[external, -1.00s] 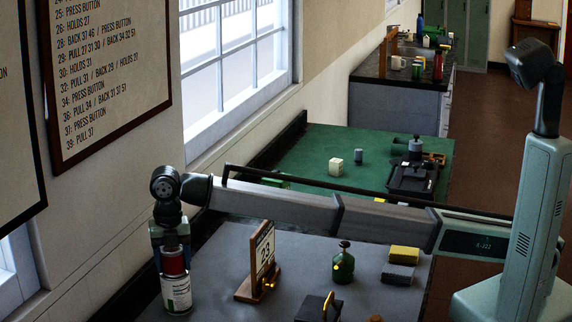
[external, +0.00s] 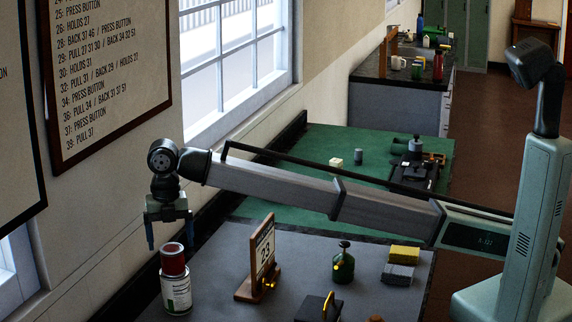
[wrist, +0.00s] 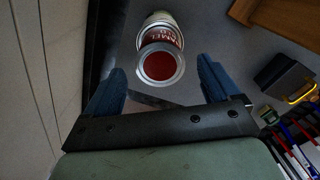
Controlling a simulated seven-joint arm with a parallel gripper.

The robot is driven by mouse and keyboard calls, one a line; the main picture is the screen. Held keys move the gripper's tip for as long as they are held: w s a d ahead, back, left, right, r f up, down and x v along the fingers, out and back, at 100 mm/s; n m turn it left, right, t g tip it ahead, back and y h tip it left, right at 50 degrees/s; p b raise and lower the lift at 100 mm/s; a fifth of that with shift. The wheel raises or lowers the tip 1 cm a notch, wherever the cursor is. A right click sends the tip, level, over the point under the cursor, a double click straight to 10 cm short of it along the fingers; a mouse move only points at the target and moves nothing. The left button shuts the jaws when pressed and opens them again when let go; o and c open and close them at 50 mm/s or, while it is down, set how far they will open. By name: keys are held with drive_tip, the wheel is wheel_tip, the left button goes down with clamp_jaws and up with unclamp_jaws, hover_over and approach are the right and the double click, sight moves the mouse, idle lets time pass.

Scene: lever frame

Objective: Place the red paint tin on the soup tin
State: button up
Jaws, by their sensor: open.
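The red paint tin (external: 173,260) stands upright on top of the soup tin (external: 177,294), which has a white label, at the left of the grey table. In the wrist view the red paint tin (wrist: 160,64) shows its red top, and part of the white tin (wrist: 160,20) shows beyond it. My gripper (external: 169,244) is open and empty above the red paint tin, its blue fingers apart. In the wrist view my gripper (wrist: 160,90) has a finger on either side, clear of the tin.
A wooden calendar stand (external: 258,262) is right of the tins. A green bottle (external: 343,265), a yellow and grey sponge stack (external: 401,265) and a dark box (external: 318,307) stand farther right. The wall is close on the left. A green table (external: 310,160) lies behind.

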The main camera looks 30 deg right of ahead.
sight(171, 248)
drive_tip(key=shift+r, duration=2.95)
